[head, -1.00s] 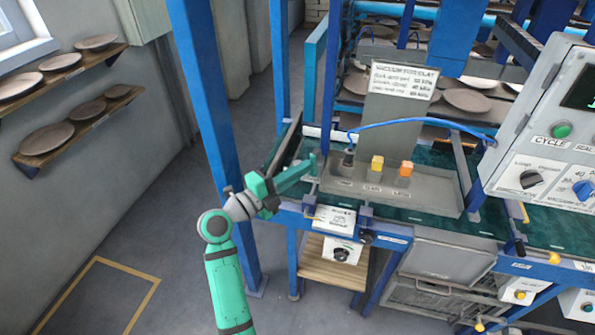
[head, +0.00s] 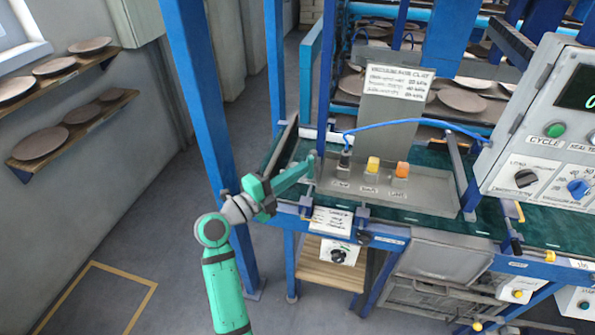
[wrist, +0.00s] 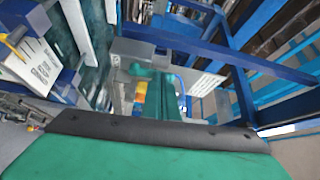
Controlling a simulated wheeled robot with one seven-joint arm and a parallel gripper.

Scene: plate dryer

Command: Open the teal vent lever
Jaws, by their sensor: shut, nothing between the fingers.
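My gripper (head: 306,170) is at the left end of the tray on the green bench, with its teal fingers shut and pointing to the right. A small upright teal piece (head: 313,160) stands at the fingertips beside the tray. It looks like the vent lever, but it blends with the fingers, and I cannot tell whether they touch. In the wrist view, a teal piece (wrist: 140,71) shows under a grey block, beyond the teal finger (wrist: 167,98). The gripper's green body covers the bottom of that view.
The grey tray (head: 430,202) carries a black fitting (head: 345,160), a yellow knob (head: 373,164) and an orange knob (head: 402,170). A sign (head: 398,82) and blue hose (head: 420,122) are behind. A blue post (head: 196,90) stands left; the control panel (head: 545,130) is right.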

